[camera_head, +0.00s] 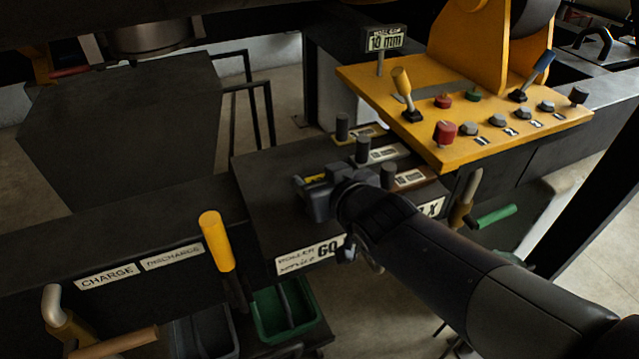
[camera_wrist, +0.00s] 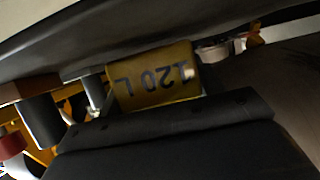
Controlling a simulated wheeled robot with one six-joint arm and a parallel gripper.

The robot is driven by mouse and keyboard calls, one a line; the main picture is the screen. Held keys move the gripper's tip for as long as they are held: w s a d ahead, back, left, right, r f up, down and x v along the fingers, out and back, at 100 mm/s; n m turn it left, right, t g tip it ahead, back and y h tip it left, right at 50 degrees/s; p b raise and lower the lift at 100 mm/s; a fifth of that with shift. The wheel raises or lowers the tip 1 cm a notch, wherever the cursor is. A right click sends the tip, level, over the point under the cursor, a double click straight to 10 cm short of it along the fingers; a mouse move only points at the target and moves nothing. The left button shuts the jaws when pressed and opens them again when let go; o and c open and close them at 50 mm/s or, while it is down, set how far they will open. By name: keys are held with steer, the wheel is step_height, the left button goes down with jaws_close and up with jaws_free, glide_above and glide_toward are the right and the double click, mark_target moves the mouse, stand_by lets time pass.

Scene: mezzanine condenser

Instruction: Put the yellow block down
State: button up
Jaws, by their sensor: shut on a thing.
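The yellow block (camera_wrist: 152,78) is between the dark jaws of my gripper in the wrist view, with "120 L" upside down on its face. In the head view only a small yellow strip of this block (camera_head: 315,179) shows at my gripper (camera_head: 308,190). I cannot tell whether the block touches the box top.
On the box top, to the right, stand yellow (camera_head: 360,134), white (camera_head: 384,154) and brown (camera_head: 412,178) labelled pieces near dark pegs. A yellow control panel (camera_head: 400,80) lies behind. A yellow-handled lever (camera_head: 217,242) rises at front left.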

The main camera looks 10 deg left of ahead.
steer(key=shift+f, duration=0.25)
steer(key=shift+f, duration=0.1)
steer(key=shift+f, duration=0.2)
steer(key=o, duration=1)
steer(key=shift+r, duration=0.1)
steer(key=shift+r, duration=0.1)
